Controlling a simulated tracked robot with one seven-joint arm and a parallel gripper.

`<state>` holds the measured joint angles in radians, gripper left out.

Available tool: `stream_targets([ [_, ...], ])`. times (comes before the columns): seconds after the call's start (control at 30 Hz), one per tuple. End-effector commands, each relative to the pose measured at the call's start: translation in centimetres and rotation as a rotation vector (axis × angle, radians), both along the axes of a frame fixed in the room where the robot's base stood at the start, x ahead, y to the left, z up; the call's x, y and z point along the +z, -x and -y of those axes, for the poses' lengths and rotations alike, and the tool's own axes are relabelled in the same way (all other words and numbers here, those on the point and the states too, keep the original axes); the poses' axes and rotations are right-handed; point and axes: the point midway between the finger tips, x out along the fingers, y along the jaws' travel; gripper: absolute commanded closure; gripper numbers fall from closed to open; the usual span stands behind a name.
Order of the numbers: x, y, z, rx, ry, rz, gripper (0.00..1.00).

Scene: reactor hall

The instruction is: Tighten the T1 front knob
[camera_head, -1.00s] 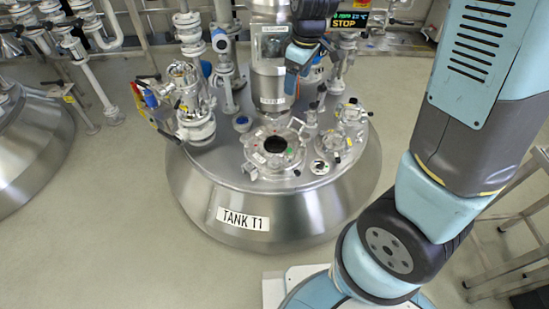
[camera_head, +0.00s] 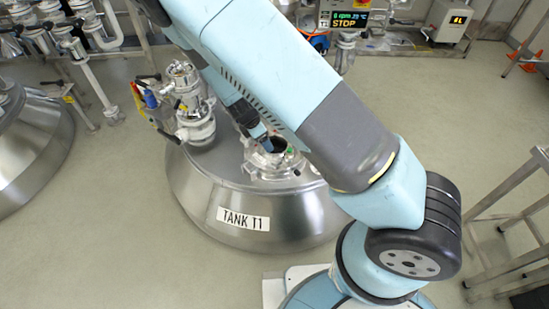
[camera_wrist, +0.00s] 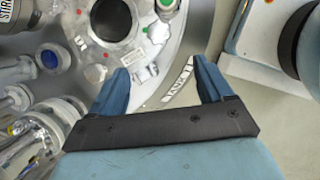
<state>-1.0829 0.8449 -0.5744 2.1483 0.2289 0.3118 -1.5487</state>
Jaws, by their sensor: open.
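Tank T1 (camera_head: 240,236) is a steel vessel with a round open port (camera_head: 278,146) on its lid, ringed by metal clamp fittings. The front knob cannot be told apart surely among these fittings. My gripper (camera_head: 267,143) is at the port's left rim in the head view, partly hidden by my arm. In the wrist view my gripper (camera_wrist: 160,74) is open, with its two blue fingers apart and nothing clearly held. The port (camera_wrist: 112,18) lies beyond the fingertips there, and the tank's name label (camera_wrist: 178,80) shows between the fingers.
A valve assembly (camera_head: 193,105) stands on the lid's left side. A display reading STOP (camera_head: 344,20) is at the back. Pipes and another tank (camera_head: 30,150) are at the left. A metal frame (camera_head: 510,215) stands at the right.

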Motion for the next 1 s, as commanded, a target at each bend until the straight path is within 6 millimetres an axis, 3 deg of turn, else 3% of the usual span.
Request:
stream_targets([
  [0.37, -2.9, -0.3, 0.3, 0.076, 0.046, -0.002, 0.2],
  [1.0, -12.6, -2.2, 3.9, 0.071, 0.045, -0.003, 0.2],
])
